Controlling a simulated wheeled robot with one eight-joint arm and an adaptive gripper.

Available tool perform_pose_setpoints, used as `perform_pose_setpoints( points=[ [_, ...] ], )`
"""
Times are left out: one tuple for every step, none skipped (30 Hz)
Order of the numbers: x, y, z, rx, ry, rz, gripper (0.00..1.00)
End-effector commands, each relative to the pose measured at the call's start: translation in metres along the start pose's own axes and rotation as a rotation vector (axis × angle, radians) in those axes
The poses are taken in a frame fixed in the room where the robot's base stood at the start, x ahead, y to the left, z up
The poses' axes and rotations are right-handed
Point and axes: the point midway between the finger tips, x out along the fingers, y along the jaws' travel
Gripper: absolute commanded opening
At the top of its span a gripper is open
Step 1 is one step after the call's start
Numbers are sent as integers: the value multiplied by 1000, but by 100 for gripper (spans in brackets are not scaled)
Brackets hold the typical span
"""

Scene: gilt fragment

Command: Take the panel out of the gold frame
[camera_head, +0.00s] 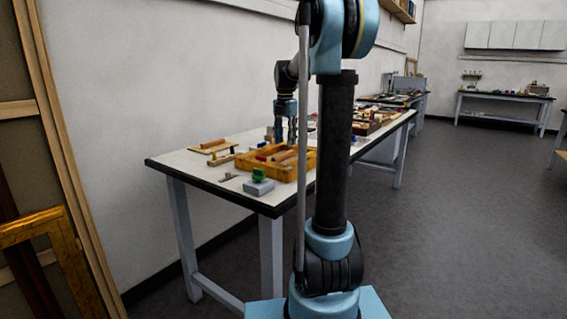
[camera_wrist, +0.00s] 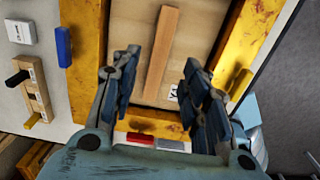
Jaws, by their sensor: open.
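The gold frame (camera_head: 256,168) lies on the white worktable, and in the wrist view its yellow, worn rim (camera_wrist: 84,75) surrounds a tan panel (camera_wrist: 127,30). A wooden bar (camera_wrist: 162,50) runs along the middle of the panel. My gripper (camera_wrist: 158,75) is open above the frame, with one finger on each side of the bar as seen from the wrist. Nothing is between the fingers that I can see as held. In the head view my gripper (camera_head: 286,138) is over the frame, and my arm hides part of the frame's right side.
A grey block with a green top (camera_head: 259,183) stands at the table's front edge. A wooden board with a roller-like piece (camera_head: 210,147) lies at the back left. A blue block (camera_wrist: 63,46) is beside the frame. Cluttered trays (camera_head: 368,122) fill the table further back.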

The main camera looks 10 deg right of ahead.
Motion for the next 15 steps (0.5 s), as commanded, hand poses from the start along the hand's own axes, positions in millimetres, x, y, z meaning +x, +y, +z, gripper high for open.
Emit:
perform_pose_setpoints(
  points=[
    [5, 0, 0, 0, 0, 0, 42],
    [6, 0, 0, 0, 0, 0, 42],
    [8, 0, 0, 0, 0, 0, 42],
    [9, 0, 0, 0, 0, 0, 42],
    [10, 0, 0, 0, 0, 0, 42],
    [12, 0, 0, 0, 0, 0, 42],
    [14, 0, -1, 0, 0, 0, 42],
    [17, 1, -1, 0, 0, 0, 42],
    [22, 1, -2, 0, 0, 0, 42],
    [26, 2, -3, 0, 0, 0, 42],
    [30, 2, -3, -1, 0, 0, 42],
    [36, 2, -4, -1, 0, 0, 42],
    [40, 3, -5, 0, 0, 0, 42],
    [44, 3, -5, 0, 0, 0, 42],
    [49, 2, -5, 0, 0, 0, 42]
  ],
)
